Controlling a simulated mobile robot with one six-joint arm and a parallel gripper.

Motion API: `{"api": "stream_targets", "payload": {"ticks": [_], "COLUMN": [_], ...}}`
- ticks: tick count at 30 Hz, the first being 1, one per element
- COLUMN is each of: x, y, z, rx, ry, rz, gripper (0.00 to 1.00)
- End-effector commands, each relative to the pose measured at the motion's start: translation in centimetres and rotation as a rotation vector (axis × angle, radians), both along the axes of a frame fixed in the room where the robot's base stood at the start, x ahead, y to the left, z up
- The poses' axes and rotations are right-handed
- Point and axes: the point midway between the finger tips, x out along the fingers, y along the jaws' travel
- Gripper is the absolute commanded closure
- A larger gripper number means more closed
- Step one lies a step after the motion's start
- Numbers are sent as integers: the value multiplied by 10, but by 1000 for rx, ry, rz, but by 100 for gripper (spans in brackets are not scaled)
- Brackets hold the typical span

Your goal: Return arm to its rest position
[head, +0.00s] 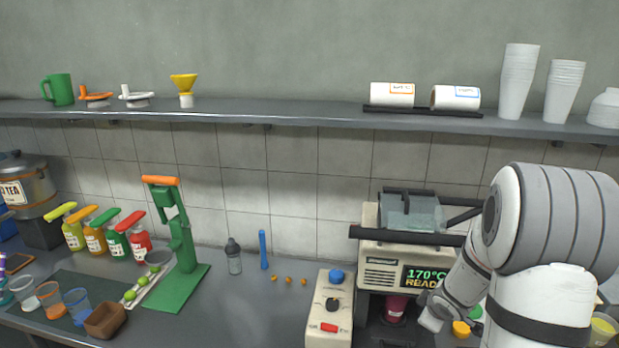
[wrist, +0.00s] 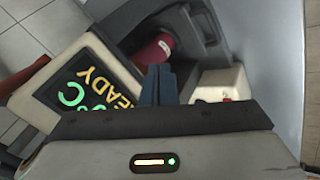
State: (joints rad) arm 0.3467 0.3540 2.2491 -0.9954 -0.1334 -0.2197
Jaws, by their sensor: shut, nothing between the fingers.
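My arm (head: 545,230), white and grey, fills the right side of the head view. It is bent, with its forearm reaching down in front of the sealing machine (head: 378,274). In the wrist view my gripper (wrist: 158,82) shows two dark fingers pressed together, with nothing between them. Its tips point towards the machine, close to a dark red cup (wrist: 154,50) in the machine's lower bay; whether they touch it I cannot tell. The machine's display (wrist: 97,93) reads 170°C READY. In the head view the fingertips are hidden or too small to make out.
A control box (head: 330,308) with knobs stands left of the machine. A green hand press (head: 182,240), several coloured bottles and clear cups fill the left counter. A wall shelf (head: 280,115) holds white cups and rolls.

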Motion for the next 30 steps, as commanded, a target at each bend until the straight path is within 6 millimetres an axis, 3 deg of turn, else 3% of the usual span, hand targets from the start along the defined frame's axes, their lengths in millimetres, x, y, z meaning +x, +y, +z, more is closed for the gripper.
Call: {"api": "stream_targets", "payload": {"ticks": [6, 12, 21, 25, 30], "x": [-43, -106, -210, -239, -254], "y": [19, 52, 121, 141, 154], "z": [59, 92, 106, 106, 106], "rx": [18, 129, 374, 446, 481], "ry": [-7, 24, 156, 212, 248], "rz": [-285, -522, -744, -779, -790], "gripper": [100, 100, 100, 100, 100]}}
